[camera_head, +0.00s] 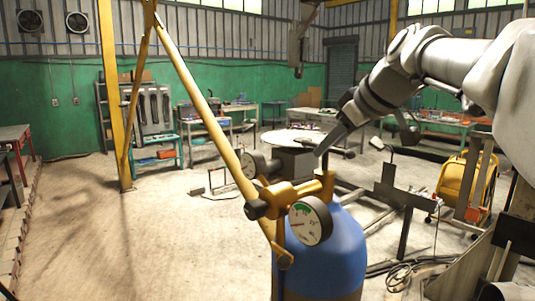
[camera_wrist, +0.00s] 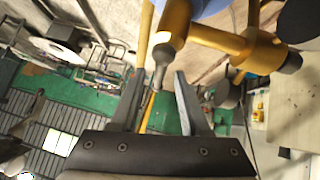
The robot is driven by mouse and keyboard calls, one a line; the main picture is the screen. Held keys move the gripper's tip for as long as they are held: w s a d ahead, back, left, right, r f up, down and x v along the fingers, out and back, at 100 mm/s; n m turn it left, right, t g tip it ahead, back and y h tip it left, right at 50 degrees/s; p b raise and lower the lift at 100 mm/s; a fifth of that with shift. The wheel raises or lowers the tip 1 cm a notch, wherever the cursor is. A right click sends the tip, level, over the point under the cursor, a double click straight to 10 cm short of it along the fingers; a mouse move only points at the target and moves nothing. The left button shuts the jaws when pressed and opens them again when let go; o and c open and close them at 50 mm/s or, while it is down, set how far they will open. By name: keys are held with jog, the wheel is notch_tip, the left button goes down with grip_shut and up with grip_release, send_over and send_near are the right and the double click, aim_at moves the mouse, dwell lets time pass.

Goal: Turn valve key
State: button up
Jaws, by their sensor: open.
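A brass valve (camera_head: 290,195) sits on top of a blue cylinder (camera_head: 335,245). Two round gauges are on it, the nearer one (camera_head: 309,221) with a white face. A short grey valve key (camera_head: 325,161) stands up from the valve's right end. My gripper (camera_head: 332,143) is just above the key, tilted down to the left. In the wrist view my gripper (camera_wrist: 160,88) is open, and the grey key (camera_wrist: 162,58) points into the gap between the fingers from the brass valve body (camera_wrist: 176,20). I see no contact with the fingers.
A yellow slanted pole (camera_head: 195,100) passes behind the valve on the left. A dark metal frame (camera_head: 402,195) and a yellow cart (camera_head: 455,185) stand at right. Benches line the green wall. The concrete floor at left (camera_head: 150,230) is clear.

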jog(key=x, duration=0.5)
grip_shut()
